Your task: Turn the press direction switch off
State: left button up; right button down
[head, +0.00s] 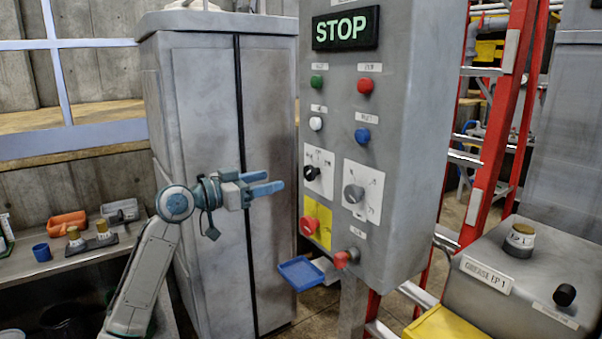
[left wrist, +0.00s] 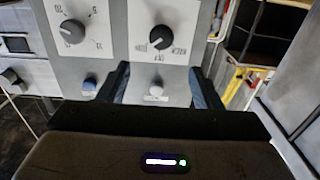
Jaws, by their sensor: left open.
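The press direction switch appears to be the black rotary knob (head: 312,172) on a white plate of the grey control box; its labels are small. It also shows in the left wrist view (left wrist: 161,38), where the picture is upside down, an OFF label is readable and the pointer slants toward the lower left. My left gripper (head: 275,181) is open and empty, left of the box and apart from the knob. Its two fingers (left wrist: 160,73) show in the wrist view, below the knob in that picture. My right gripper is not in view.
A grey dial (head: 354,194) sits right of the knob, with a red knob (head: 309,226) on yellow below. White (head: 316,123) and blue (head: 362,135) buttons are above. A blue tray (head: 300,273) sticks out low. A tall grey cabinet (head: 195,110) stands behind my arm.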

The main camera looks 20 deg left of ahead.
aim_at(307, 172)
pick_arm(q)
jog(key=p+x, duration=0.3)
jog(key=x, duration=0.6)
jog(key=shift+w+p, duration=0.2)
jog(key=shift+p, duration=0.2)
jog(key=shift+w+d+f, duration=0.1)
jog(key=shift+w+d, duration=0.25)
jog(key=shift+w, duration=0.05)
jog(key=c, duration=1)
